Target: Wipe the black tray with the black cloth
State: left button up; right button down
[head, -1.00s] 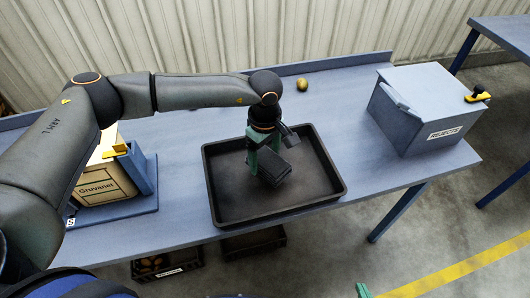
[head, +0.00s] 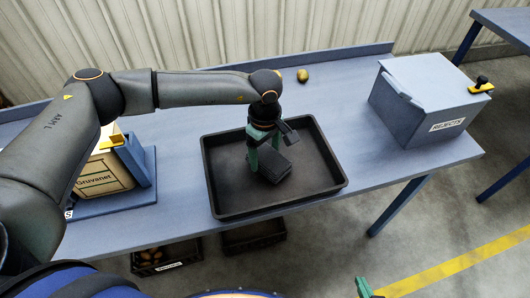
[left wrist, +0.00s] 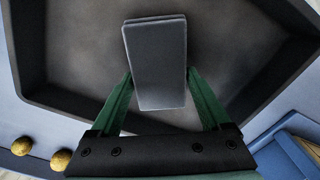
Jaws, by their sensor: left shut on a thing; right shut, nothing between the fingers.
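The black tray (head: 285,207) lies on the blue table, with grey smears on its floor. It also fills most of the left wrist view (left wrist: 30,60). My left gripper (head: 263,163) points down into the tray, its green fingers shut on the black cloth (head: 277,165). In the left wrist view the cloth (left wrist: 157,55) is a folded dark pad between the fingertips, over the tray floor; I cannot tell whether it touches. My right gripper (head: 363,287) shows only as a green tip at the bottom edge, shut and empty, in front of the table.
A blue REJECTS box (head: 425,105) stands right of the tray. A potato (head: 303,76) lies behind the tray; the left wrist view shows two potatoes (left wrist: 22,146). A Gruvanet carton (head: 103,176) stands left in a blue holder. Dark crates (head: 165,257) sit below the table.

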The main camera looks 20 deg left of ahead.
pick_arm(q)
jog(key=shift+f+b, duration=0.85)
jog(key=shift+f, duration=0.15)
jog(key=shift+r, duration=0.1)
jog(key=shift+s+a+r+p, duration=0.1)
jog(key=shift+s+a+p, duration=0.4)
jog(key=shift+a, duration=0.4)
jog(key=shift+s+a, duration=0.5)
jog(key=shift+a, duration=0.1)
jog(key=shift+f+b, duration=0.3)
jog(key=shift+b, duration=0.15)
jog(key=shift+w+d+f+b, duration=0.15)
jog(key=shift+w+d+b, duration=0.4)
jog(key=shift+d+b, duration=0.3)
jog(key=shift+w+d+b, duration=0.3)
jog(key=shift+w+d, duration=0.05)
jog(key=shift+d, duration=0.3)
